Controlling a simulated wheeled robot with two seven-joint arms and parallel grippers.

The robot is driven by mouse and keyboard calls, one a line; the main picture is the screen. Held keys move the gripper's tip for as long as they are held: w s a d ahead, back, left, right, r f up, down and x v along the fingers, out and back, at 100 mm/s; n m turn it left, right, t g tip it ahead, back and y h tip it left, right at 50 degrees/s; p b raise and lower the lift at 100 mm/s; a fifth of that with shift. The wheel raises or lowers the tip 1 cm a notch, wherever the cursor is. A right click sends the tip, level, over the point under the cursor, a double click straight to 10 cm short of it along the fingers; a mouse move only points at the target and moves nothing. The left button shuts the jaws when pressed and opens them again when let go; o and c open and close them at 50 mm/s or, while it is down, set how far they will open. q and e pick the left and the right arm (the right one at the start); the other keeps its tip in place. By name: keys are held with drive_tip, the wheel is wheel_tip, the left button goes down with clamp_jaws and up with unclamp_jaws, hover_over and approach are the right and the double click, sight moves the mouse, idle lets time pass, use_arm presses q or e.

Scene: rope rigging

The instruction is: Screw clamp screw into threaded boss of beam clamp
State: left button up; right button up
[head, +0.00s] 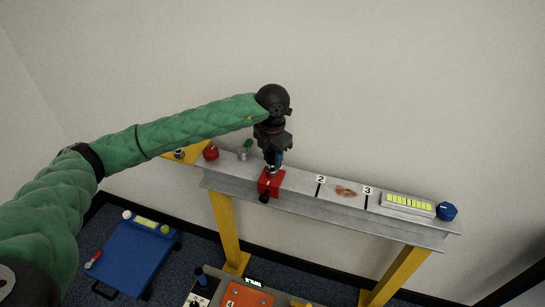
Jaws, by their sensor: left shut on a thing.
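A red beam clamp (270,182) sits on the grey steel beam (300,197), left of the mark 2. A black knob-like part (264,197) sticks out at its front. My left gripper (272,161) points down directly above the clamp and is shut. A small blue and metallic piece (280,158) shows between its fingers, and I take it for the clamp screw. The fingers hide most of it, so I cannot tell whether its tip touches the threaded boss. My right gripper is not in view.
On the beam are a red knob (211,153), a small green-topped part (246,148), a rusty patch (345,191), a yellow-green level-like block (408,205) and a blue knob (446,211). Yellow posts (227,230) hold the beam. A blue cart (135,255) stands lower left. A wall is behind.

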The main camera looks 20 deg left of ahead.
use_arm(q)
drive_tip(key=shift+b, duration=0.8)
idle(0.8)
drive_tip(key=shift+f+b, duration=0.95)
drive_tip(key=shift+f, duration=0.15)
idle(0.4)
drive_tip(key=o, duration=1.1)
drive_tip(key=shift+c, duration=0.2)
drive_tip(key=shift+r, duration=0.1)
wheel_tip(320, 180, up, 6)
drive_tip(key=shift+r+b, duration=0.2)
drive_tip(key=shift+b, duration=0.75)
drive_tip(key=shift+r, duration=0.6)
